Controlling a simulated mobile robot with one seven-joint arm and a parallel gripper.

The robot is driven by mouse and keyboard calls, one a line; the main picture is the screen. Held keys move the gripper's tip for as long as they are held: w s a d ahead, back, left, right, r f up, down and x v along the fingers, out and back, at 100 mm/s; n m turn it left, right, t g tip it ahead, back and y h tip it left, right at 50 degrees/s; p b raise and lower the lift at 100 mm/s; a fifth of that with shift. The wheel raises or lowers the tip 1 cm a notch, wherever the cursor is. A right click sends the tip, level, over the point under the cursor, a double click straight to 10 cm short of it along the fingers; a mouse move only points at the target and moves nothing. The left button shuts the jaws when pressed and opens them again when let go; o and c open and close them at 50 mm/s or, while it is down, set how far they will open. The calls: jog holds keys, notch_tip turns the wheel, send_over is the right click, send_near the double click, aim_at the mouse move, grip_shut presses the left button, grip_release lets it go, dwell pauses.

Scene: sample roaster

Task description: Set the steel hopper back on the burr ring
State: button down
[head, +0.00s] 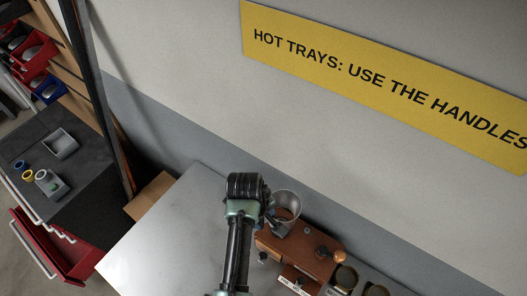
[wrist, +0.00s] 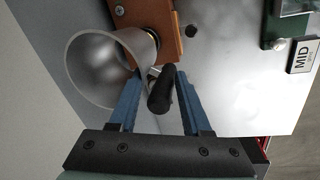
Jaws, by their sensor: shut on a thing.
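The steel hopper (head: 287,203) is a grey, wide-mouthed cup above the far left end of the brown grinder body (head: 300,254). In the wrist view the hopper (wrist: 98,72) shows its open mouth at the left, with a black handle (wrist: 160,92) beside it. My gripper (wrist: 158,82) has its blue fingers on either side of this handle and is shut on it. In the head view my gripper (head: 270,222) is partly hidden by my wrist. A brass-coloured round edge (wrist: 152,34) shows on the grinder, partly behind the hopper; I cannot tell whether the hopper touches it.
A pale metal table (head: 165,240) is clear to the left of my arm. Dark round containers (head: 346,276) stand right of the grinder. The wall (head: 200,90) runs close behind it. A dark side bench (head: 85,150) at far left holds a tray (head: 62,145) and small rings.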

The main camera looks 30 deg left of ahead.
jog(key=shift+f+b, duration=2.1)
jog(key=shift+f, duration=0.75)
jog(key=shift+f+b, duration=0.35)
jog(key=shift+f, duration=0.75)
jog(key=shift+c, duration=1.4)
grip_release()
jog(key=shift+s, duration=0.1)
notch_tip(320, 180, up, 13)
jog(key=s+b, duration=0.2)
jog(key=shift+a+f, duration=0.15)
jog(key=shift+a, duration=0.2)
jog(key=shift+s, duration=0.1)
